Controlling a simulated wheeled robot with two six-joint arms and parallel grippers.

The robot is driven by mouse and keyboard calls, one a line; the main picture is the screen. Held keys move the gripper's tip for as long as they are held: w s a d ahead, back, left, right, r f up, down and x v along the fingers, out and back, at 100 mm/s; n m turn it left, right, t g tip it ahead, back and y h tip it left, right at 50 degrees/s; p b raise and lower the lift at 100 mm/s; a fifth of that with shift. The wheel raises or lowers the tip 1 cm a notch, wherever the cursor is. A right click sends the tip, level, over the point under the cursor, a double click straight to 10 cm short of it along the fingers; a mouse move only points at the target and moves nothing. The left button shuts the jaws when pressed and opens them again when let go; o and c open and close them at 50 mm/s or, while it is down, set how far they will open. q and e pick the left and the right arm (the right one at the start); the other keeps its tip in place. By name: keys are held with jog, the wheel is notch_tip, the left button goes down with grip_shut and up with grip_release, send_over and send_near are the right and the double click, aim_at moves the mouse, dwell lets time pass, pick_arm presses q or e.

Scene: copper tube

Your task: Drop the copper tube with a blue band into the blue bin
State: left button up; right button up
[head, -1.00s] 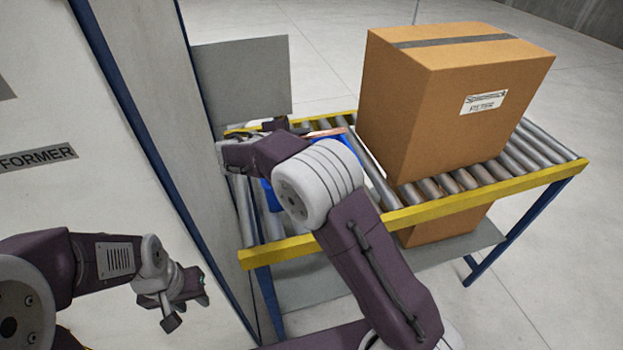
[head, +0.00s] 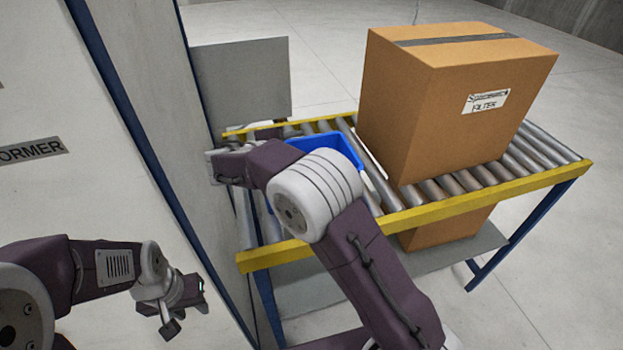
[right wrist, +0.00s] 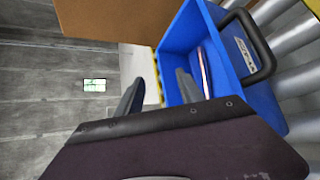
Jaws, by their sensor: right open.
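The blue bin (head: 335,150) stands on the roller conveyor, partly hidden behind my right arm in the head view. In the right wrist view the blue bin (right wrist: 262,103) fills the right half. A thin copper-coloured piece of the tube (right wrist: 204,72) shows inside it against the blue wall; its band cannot be made out clearly. My right gripper (right wrist: 158,88) has its two fingers apart with nothing between them, beside the bin. My left gripper (head: 187,308) hangs at the lower left, away from the conveyor, its fingers apart and empty.
A large cardboard box (head: 440,110) stands on the conveyor right of the bin. The conveyor has a yellow front rail (head: 430,215). A grey cabinet wall (head: 165,150) rises close on the left, with a grey panel (head: 242,80) behind.

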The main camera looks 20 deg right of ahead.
jog(key=b+v, duration=0.1)
jog(key=v, duration=0.5)
jog(key=shift+s, duration=0.15)
jog(key=shift+a, duration=0.1)
